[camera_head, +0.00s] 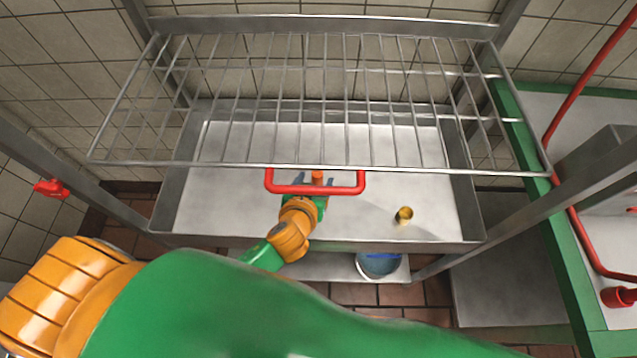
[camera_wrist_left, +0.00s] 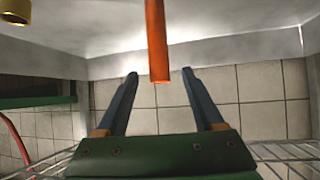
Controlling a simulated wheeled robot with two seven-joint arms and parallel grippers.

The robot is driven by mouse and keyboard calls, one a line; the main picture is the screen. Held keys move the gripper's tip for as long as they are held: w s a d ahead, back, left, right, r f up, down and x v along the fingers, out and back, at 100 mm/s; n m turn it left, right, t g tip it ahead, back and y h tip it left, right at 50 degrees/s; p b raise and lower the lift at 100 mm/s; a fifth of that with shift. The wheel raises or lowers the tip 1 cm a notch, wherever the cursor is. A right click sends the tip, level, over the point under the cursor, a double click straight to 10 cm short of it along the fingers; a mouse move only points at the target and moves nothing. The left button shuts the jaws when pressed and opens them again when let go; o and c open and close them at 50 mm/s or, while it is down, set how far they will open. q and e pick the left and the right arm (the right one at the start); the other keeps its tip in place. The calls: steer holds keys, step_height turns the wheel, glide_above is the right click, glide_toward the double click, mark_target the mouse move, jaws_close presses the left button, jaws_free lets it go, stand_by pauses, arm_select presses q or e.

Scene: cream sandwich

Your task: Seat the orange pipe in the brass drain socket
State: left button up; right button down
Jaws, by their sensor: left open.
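The orange pipe (camera_head: 317,177) stands in the shallow metal tray (camera_head: 230,190), partly hidden by my left gripper and the rack's front. In the left wrist view the pipe (camera_wrist_left: 156,35) comes from the top edge, and its free end lies between the fingertips. My left gripper (camera_head: 314,184) is open, with one finger on each side of the pipe; I see a gap at both sides in the wrist view (camera_wrist_left: 159,73). The brass drain socket (camera_head: 404,214) is in the tray's front right part, with an open top. It also shows at the wrist view's top left corner (camera_wrist_left: 14,12).
A wire rack (camera_head: 300,167) with a red handle (camera_head: 340,189) hangs over the tray and my gripper. A bucket (camera_head: 378,264) stands below the tray. A green-framed bench (camera_head: 560,240) with red pipes is at right. The tray floor between pipe and socket looks clear.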

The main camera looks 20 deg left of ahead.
mark_target(316, 181)
arm_select(q)
steer(key=x, duration=0.4)
steer(key=shift+s+f, duration=0.1)
steer(key=shift+f, duration=0.2)
steer(key=shift+s+r, duration=0.15)
steer(key=shift+s, duration=0.05)
steer(key=c, duration=0.7)
jaws_close()
